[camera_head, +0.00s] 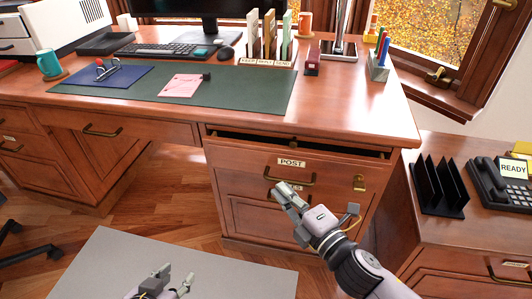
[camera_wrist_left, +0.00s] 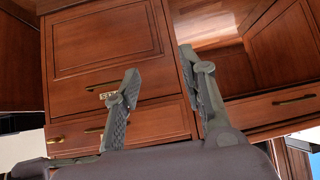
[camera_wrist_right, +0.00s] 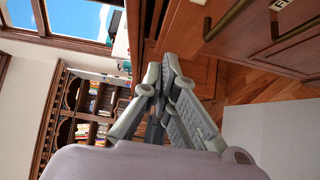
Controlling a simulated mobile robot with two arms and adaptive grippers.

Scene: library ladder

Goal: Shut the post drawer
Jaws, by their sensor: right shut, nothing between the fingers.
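The post drawer (camera_head: 240,160) is the top drawer at the right of the desk. It stands partly open, with a dark gap between its front and the desktop. It has a POST label (camera_head: 291,162) and a brass handle (camera_head: 308,181). My right gripper (camera_head: 283,192) is shut and empty, just below the handle in the head view; I cannot tell whether it touches the drawer front. It also shows shut in the right wrist view (camera_wrist_right: 158,85). My left gripper (camera_head: 172,276) is open and empty, low over the grey mat; its parted fingers show in the left wrist view (camera_wrist_left: 160,75).
The desk (camera_head: 340,90) carries a green pad, a keyboard and letter holders. A side cabinet at right holds a black file rack (camera_head: 438,187) and a phone (camera_head: 505,183). A grey mat (camera_head: 100,262) lies on the floor. Open wooden floor (camera_head: 160,195) lies left of the drawers.

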